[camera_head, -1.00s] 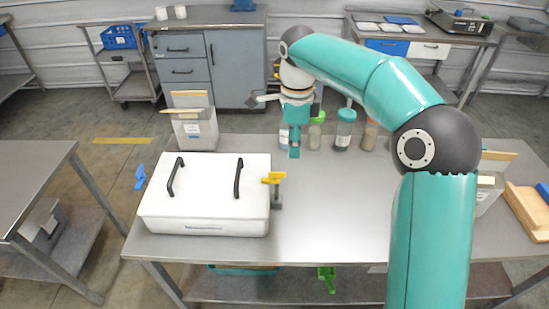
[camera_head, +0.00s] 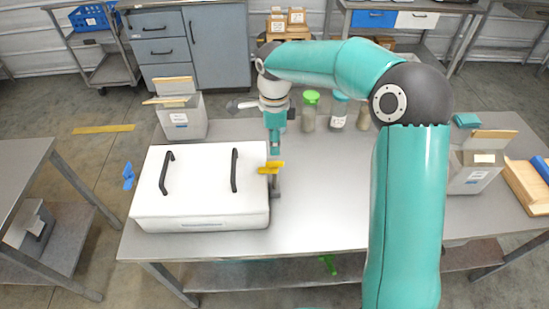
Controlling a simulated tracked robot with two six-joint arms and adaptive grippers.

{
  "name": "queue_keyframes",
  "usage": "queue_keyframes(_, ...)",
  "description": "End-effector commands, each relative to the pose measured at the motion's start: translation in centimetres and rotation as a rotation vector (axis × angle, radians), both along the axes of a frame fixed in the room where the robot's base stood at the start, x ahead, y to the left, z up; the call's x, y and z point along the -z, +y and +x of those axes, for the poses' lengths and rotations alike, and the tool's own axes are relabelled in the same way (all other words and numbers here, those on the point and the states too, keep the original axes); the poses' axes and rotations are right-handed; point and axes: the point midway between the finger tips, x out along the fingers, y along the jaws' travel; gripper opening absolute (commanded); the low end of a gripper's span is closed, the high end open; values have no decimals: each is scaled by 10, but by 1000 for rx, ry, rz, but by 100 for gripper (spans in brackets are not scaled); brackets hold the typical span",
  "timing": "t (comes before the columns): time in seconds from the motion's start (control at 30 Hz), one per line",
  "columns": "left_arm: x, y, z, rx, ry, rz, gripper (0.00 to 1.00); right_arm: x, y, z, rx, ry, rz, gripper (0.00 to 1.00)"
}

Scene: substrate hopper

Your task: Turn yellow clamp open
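The yellow clamp (camera_head: 270,167) sits at the right side of the white hopper box (camera_head: 200,186), near its top edge. Its yellow handle lies roughly level, with a grey part below it. My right gripper (camera_head: 275,148) hangs pointing down just above and behind the yellow clamp. A small gap seems to show between them, but I cannot tell whether they touch. The fingers look narrow from here, and whether they are open or shut is unclear. A blue clamp (camera_head: 128,176) is on the box's left side. My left gripper is not in view.
Jars, one a green-lidded jar (camera_head: 310,110), stand behind my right arm. An open grey bin (camera_head: 182,118) is at the back left, another bin (camera_head: 474,168) at the right beside a wooden tray (camera_head: 527,187). The steel table (camera_head: 325,215) is clear right of the box.

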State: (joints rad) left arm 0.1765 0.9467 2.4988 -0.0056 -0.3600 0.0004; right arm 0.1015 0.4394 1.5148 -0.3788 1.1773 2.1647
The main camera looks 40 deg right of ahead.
Motion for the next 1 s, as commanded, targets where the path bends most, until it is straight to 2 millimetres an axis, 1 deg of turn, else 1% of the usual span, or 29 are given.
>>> queue_keyframes(0.03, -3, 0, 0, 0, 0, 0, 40, 11, 0, -1, 1, 6, 0, 33)
queue_keyframes(0.2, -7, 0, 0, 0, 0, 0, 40, 44, 0, -2, 1, 5, 1, 33)
queue_keyframes(0.3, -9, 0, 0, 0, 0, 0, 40, 58, 0, -1, 1, 3, 1, 33)
queue_keyframes(0.4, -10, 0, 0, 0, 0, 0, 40, 67, -1, -1, 3, 2, 1, 33)
queue_keyframes(0.57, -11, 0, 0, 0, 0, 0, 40, 74, -1, -1, 2, 1, 1, 33)
queue_keyframes(0.8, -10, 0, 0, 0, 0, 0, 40, 75, -1, 0, 2, -1, 1, 33)
queue_keyframes(0.87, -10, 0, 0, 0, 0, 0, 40, 75, -1, 0, 2, -1, 1, 25)
queue_keyframes(1.0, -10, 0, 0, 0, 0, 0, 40, 75, -1, 0, 2, -1, 1, 2)
